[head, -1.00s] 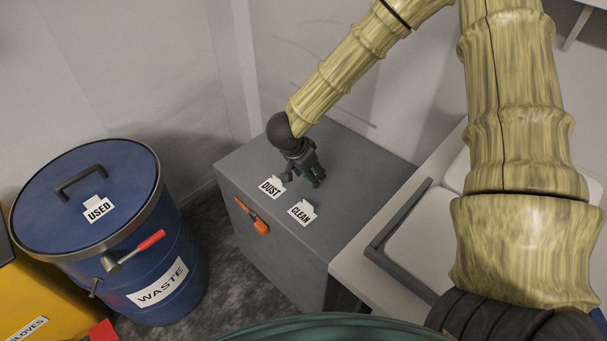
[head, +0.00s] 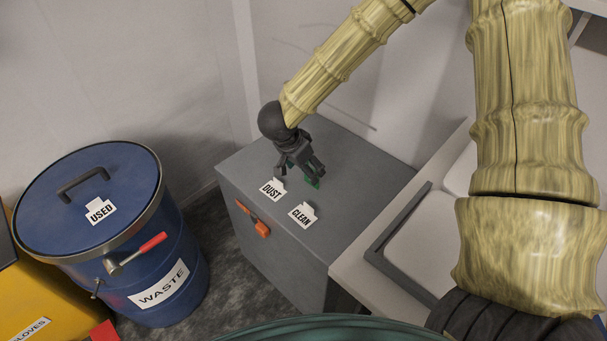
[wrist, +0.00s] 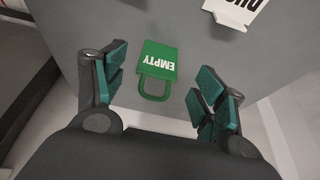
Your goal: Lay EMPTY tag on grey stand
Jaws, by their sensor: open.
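The EMPTY tag is a green padlock-shaped piece with white lettering. It lies on the grey stand (head: 360,160), and in the wrist view the tag (wrist: 158,62) lies flat on the grey top between my spread fingers. My gripper (head: 308,172) is open above the tag. In the wrist view its fingers (wrist: 160,82) stand apart on either side of the tag, with visible gaps and nothing held.
White DUST (head: 272,189) and CLEAN (head: 303,214) tags lie near the stand's front edge. An orange-handled item (head: 252,219) is on its front face. A blue WASTE drum (head: 120,245) with a USED tag (head: 101,210) stands left. A white bench (head: 350,278) adjoins right.

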